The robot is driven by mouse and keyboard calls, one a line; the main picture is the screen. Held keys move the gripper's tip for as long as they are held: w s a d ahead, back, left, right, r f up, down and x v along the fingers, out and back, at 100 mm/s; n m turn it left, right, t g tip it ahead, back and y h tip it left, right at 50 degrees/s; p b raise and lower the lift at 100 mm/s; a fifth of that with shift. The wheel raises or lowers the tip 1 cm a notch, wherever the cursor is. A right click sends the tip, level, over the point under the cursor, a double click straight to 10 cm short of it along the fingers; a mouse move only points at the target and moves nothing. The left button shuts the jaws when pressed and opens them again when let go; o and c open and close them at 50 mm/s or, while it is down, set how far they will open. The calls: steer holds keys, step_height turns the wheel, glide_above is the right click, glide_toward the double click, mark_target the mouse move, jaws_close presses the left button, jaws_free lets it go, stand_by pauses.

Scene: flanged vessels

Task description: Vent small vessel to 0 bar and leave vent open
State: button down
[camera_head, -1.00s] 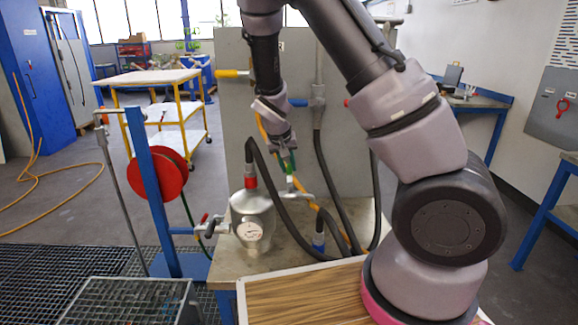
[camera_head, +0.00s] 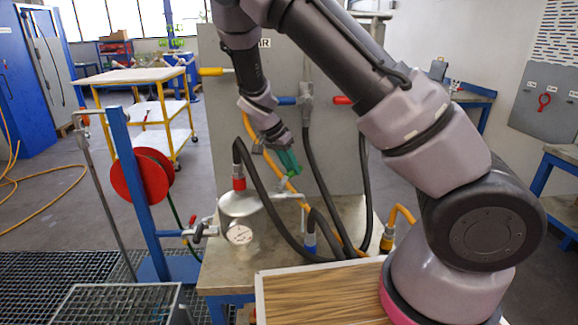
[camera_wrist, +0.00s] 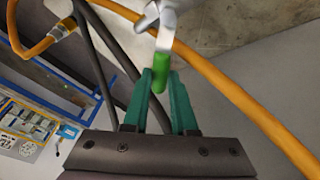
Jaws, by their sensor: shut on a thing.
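The small vessel (camera_head: 240,204) is a rounded metal vessel with a white dial gauge (camera_head: 239,235) on its front and a red hose fitting (camera_head: 239,183) on top. The gauge reading is too small to tell. My gripper (camera_head: 292,166) is to the right of and above the vessel, its green fingers tilted down. In the wrist view my gripper (camera_wrist: 162,88) is shut on a green valve handle (camera_wrist: 160,74), one finger on each side. The handle joins a pale metal valve part (camera_wrist: 161,38). In the head view the fingers largely hide the handle.
A yellow hose (camera_head: 330,226) passes behind. A blue fitting (camera_head: 310,243) and a yellow fitting (camera_head: 388,240) stand to the right. A wooden board (camera_head: 320,290) lies in front.

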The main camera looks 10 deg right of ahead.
steer(key=shift+s+d+m+g, duration=0.3)
steer(key=shift+s+m+g, duration=0.4)
steer(key=shift+m, duration=0.85)
steer(key=shift+s+d+m+g, duration=0.35)
steer(key=shift+s+m+g, duration=0.3)
steer(key=shift+m, duration=0.85)
steer(key=shift+s+d+m+g, duration=0.3)
steer(key=shift+s+m+g, duration=0.35)
steer(key=shift+m, duration=0.9)
steer(key=shift+s, duration=0.15)
steer(key=c, duration=0.7)
jaws_free()
steer(key=v, duration=1)
steer(key=shift+r, duration=0.45)
steer(key=shift+d+y, duration=0.1)
steer(key=shift+y, duration=0.2)
